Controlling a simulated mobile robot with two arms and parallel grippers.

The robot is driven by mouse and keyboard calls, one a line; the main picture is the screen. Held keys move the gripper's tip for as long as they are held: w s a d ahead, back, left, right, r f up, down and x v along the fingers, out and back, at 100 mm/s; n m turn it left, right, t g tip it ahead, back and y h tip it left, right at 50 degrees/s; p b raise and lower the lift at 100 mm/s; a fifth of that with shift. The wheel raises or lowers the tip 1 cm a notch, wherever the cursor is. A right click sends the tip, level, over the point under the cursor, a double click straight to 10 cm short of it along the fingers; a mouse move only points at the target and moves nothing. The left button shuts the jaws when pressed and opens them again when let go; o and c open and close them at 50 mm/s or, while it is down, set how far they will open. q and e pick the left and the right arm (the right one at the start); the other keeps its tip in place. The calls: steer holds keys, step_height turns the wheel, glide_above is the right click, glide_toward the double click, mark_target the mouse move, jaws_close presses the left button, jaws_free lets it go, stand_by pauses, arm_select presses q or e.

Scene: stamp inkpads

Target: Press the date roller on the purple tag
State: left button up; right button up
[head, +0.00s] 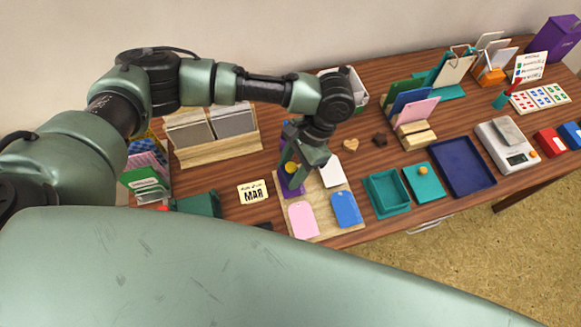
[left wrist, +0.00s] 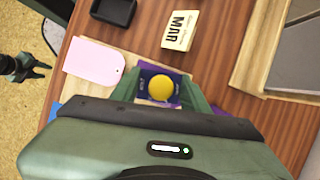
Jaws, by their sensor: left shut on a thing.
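My left gripper (head: 290,172) reaches down over the wooden board (head: 325,228) and is shut on the date roller, whose round yellow knob (head: 292,168) shows between the fingers. The knob also shows in the left wrist view (left wrist: 161,88). The purple tag (head: 291,190) lies on the board's left part, below the gripper and partly covered by it. The fingers and knob hide whether the roller's underside touches the tag. My right gripper (left wrist: 36,69) shows small at the left of the left wrist view, empty with its fingers apart.
Pink (head: 302,221), blue (head: 346,209) and white (head: 332,171) tags lie on the same board. A MAR card (head: 253,192) lies to its left. A teal inkpad (head: 388,194) stands to its right, and a wooden holder (head: 216,150) stands behind left.

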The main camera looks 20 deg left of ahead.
arm_select(q)
steer(key=shift+s+f+p, duration=0.1)
steer(key=shift+f+p, duration=0.05)
steer(key=shift+p, duration=0.2)
stand_by(1.5)
step_height(320, 180, up, 7)
steer(key=p, duration=0.9)
steer(key=shift+r, duration=0.2)
steer(key=shift+f, duration=0.1)
stand_by(0.5)
